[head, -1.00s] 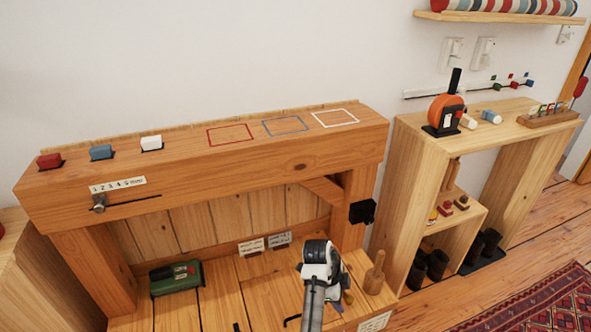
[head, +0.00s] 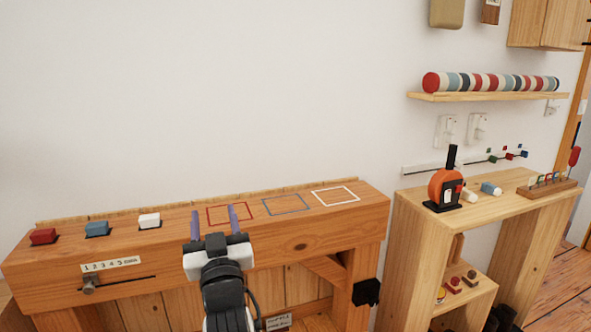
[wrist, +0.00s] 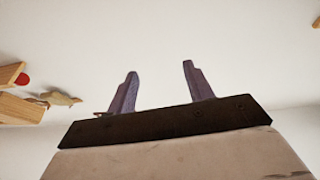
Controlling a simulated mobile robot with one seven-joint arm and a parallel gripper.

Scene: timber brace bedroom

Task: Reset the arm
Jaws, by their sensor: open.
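My gripper (head: 214,222) is raised in front of the wooden workbench (head: 330,232) in the head view. Its two purple-grey fingers point up and away from me, apart, with nothing between them. In the head view the fingers overlap the left edge of the red outlined square on the bench top. In the wrist view the fingers (wrist: 158,88) also stand apart and empty against a pale wall. My arm hides part of the bench front.
A lighter shelf unit (head: 415,240) with an orange device (head: 445,188) stands right. The wall above the bench is clear.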

